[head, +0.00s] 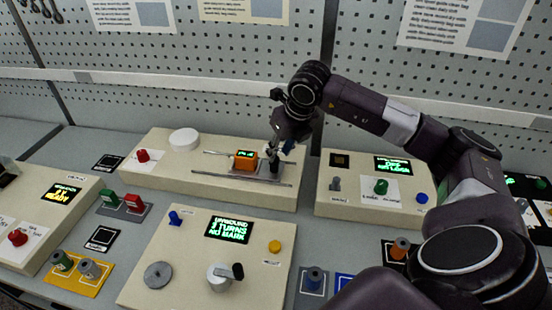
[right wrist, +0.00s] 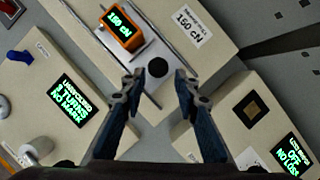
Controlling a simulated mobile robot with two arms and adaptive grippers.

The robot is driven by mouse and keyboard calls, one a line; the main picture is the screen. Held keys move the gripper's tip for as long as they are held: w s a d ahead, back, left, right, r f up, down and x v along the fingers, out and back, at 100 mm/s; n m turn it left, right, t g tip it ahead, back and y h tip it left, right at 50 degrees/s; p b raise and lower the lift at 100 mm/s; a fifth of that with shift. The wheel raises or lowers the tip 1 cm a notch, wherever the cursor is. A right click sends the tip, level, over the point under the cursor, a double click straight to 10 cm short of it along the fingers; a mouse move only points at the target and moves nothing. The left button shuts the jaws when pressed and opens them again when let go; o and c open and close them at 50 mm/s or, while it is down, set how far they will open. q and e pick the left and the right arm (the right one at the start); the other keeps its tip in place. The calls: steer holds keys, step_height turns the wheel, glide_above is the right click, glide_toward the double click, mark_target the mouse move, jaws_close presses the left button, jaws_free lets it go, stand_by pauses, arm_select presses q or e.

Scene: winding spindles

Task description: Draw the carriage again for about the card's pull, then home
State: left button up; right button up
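The carriage (head: 262,172) is a flat metal plate between two rods on the long cream station at the back middle. An orange box (head: 245,160) with a green readout rides on it; in the right wrist view the orange box (right wrist: 122,29) shows a cN figure, its digits not sure. A round dark knob (right wrist: 158,68) stands on the plate. My right gripper (head: 276,152) is over the knob end; in the right wrist view my right gripper (right wrist: 157,79) has its fingers apart, one either side of the knob, with gaps. A card (right wrist: 190,30) seems to read 150 cN. My left gripper is out of view.
A white disc (head: 184,138) and red knob (head: 143,156) are left on the same station. The front station (head: 190,285) has a crank (head: 225,273) and an unwound-turns screen (head: 229,229). The right station (head: 330,205) stands close beside my right gripper.

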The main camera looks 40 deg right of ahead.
steer(key=v, duration=0.6)
steer(key=shift+f, duration=0.1)
stand_by(0.4)
